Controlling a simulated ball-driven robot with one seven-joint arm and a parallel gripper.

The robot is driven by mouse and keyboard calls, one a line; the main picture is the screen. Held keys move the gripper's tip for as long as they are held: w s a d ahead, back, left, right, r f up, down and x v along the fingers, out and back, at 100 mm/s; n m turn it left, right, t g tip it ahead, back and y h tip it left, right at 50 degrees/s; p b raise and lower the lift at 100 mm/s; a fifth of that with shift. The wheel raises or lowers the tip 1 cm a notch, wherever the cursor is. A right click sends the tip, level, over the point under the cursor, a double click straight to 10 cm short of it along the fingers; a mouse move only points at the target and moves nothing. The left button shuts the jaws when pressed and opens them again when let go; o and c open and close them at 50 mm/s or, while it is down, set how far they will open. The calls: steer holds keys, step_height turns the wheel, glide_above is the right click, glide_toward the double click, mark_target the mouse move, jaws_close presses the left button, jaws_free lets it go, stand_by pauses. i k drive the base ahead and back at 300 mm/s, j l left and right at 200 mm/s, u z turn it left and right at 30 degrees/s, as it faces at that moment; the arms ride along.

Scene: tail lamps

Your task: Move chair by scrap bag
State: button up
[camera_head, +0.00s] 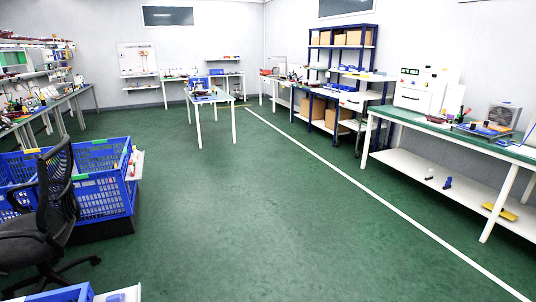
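A black office chair (57,197) with a mesh back and a star-shaped base stands at the lower left, partly cut off by the picture's left edge. It stands on the green floor, in front of blue crates. I cannot make out a scrap bag anywhere in this view. My gripper and arm are not in view.
Blue mesh crates (103,187) stand behind the chair, and another blue crate (72,294) shows at the bottom left. Workbenches line the left, back and right (472,146). A small table (211,99) stands mid-room. The central green floor (240,220) is clear.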

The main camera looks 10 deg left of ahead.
mark_target(29, 229)
steer(key=i+u, duration=0.2)
steer(key=i, duration=0.3)
steer(key=i+u, duration=0.2)
steer(key=i, duration=0.35)
steer(key=i+l+u, duration=0.2)
steer(key=i, duration=0.3)
steer(key=i+l+u, duration=0.2)
steer(key=i, duration=0.3)
steer(key=i+l+u, duration=0.1)
steer(key=i+u, duration=0.35)
steer(key=i, duration=1.45)
steer(key=i+u, duration=0.3)
steer(key=i, duration=0.4)
steer(key=i+u, duration=0.35)
steer(key=i, duration=0.35)
steer(key=l, duration=0.05)
